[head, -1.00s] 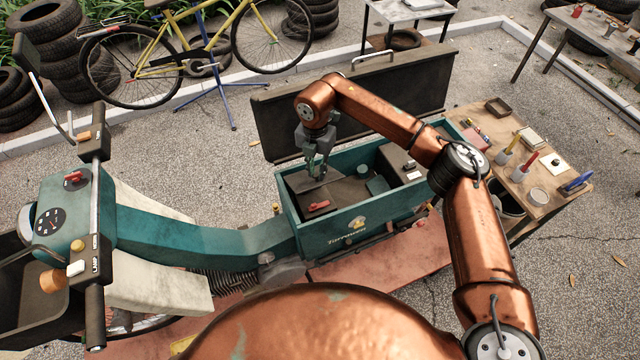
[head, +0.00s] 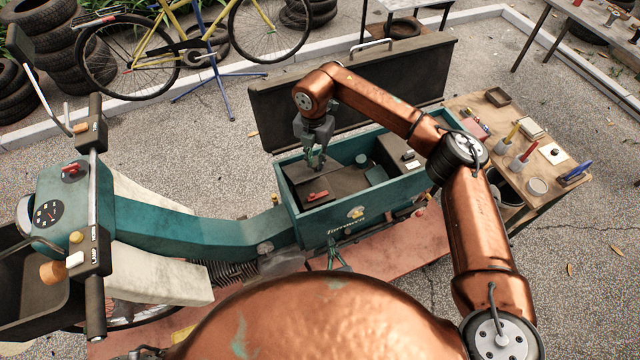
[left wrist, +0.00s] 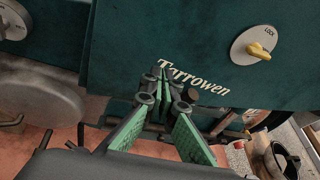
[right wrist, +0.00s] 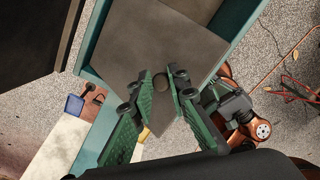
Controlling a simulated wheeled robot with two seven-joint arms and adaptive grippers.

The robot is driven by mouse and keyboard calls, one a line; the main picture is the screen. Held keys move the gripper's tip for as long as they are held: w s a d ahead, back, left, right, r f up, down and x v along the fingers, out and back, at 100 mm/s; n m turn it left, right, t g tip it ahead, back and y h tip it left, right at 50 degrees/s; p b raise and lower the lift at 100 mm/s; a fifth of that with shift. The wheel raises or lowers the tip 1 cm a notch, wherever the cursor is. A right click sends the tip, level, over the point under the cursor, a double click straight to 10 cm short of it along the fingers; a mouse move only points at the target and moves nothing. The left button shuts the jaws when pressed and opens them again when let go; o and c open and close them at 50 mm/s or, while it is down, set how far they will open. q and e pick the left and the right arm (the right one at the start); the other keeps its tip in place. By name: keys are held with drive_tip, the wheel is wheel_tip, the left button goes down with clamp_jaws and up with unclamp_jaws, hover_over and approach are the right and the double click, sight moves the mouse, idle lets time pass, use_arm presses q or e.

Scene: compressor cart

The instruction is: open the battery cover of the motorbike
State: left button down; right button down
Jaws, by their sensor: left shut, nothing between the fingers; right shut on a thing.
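The motorbike's teal rear box (head: 400,195) stands with its dark lid (head: 285,115) swung up behind it. Inside, at the left end, is a flat dark panel (head: 300,172), which may be the battery cover; a red handle (head: 317,196) sits near it. My right gripper (head: 316,164) is shut on a small round dark knob (right wrist: 160,82) at this panel (right wrist: 155,40). My left gripper (head: 340,257) is shut and empty in front of the box's front wall. In the left wrist view its fingertips (left wrist: 156,76) are near the "Tarrowen" lettering, left of a yellow lock knob (left wrist: 259,50).
A wooden bench (head: 470,115) with tools and small boxes stands right of the motorbike. The handlebar (head: 95,230) is at the left. A yellow bicycle (head: 190,50) and stacked tires stand behind. Paving between the bicycle and motorbike is clear.

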drive_tip(key=shift+a+f, duration=0.2)
drive_tip(key=shift+a, duration=0.1)
use_arm(q)
wheel_tip(320, 180, up, 19)
drive_tip(key=t+y, duration=0.4)
drive_tip(key=y, duration=0.1)
use_arm(e)
drive_tip(key=shift+w, duration=0.1)
use_arm(q)
drive_tip(key=r+x, duration=0.2)
drive_tip(key=x, duration=0.9)
drive_tip(key=shift+r, duration=0.4)
drive_tip(key=shift+w+d, duration=0.15)
